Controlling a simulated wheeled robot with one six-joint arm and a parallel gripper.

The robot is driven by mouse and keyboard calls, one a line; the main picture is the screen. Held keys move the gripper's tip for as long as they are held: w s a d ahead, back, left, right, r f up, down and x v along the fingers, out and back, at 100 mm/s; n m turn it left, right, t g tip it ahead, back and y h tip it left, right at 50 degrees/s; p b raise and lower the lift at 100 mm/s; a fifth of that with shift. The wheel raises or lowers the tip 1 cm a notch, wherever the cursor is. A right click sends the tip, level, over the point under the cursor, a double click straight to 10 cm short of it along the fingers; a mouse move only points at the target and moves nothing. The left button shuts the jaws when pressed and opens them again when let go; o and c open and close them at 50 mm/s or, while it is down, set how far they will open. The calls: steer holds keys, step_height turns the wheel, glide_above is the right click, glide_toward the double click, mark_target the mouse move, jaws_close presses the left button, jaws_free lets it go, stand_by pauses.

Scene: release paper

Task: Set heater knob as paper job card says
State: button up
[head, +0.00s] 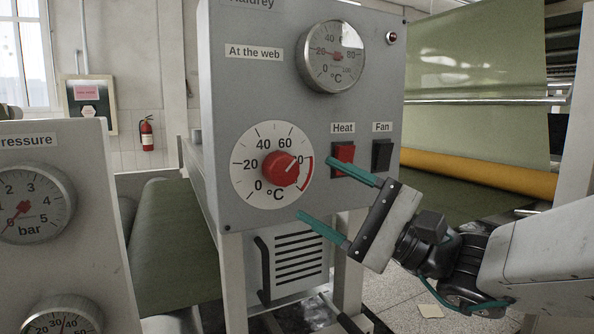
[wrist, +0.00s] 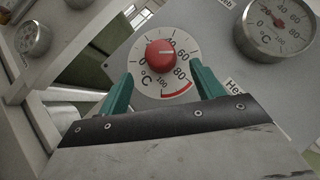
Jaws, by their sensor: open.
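The red heater knob (head: 281,168) sits on a round white °C dial (head: 246,181) on the grey panel. Its white pointer mark faces up and right in the head view; in the wrist view the knob (wrist: 159,53) has its mark near 60. I cannot read the exact setting. My gripper (head: 312,190) is open and empty, its teal fingers in front of the panel, right of and below the knob. In the wrist view the fingers (wrist: 162,82) flank the dial's lower part, apart from the knob. No readable job card shows.
A red Heat switch (head: 343,158) and a black Fan switch (head: 381,155) are right of the dial, close to my upper finger. The "At the web" gauge (head: 333,75) is above. A pressure panel (head: 85,150) stands at left. A small paper (head: 431,311) lies on the floor.

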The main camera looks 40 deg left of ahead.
mark_target(292, 175)
steer(key=x, duration=0.7)
steer(key=shift+s+a+r, duration=0.1)
steer(key=shift+a, duration=0.2)
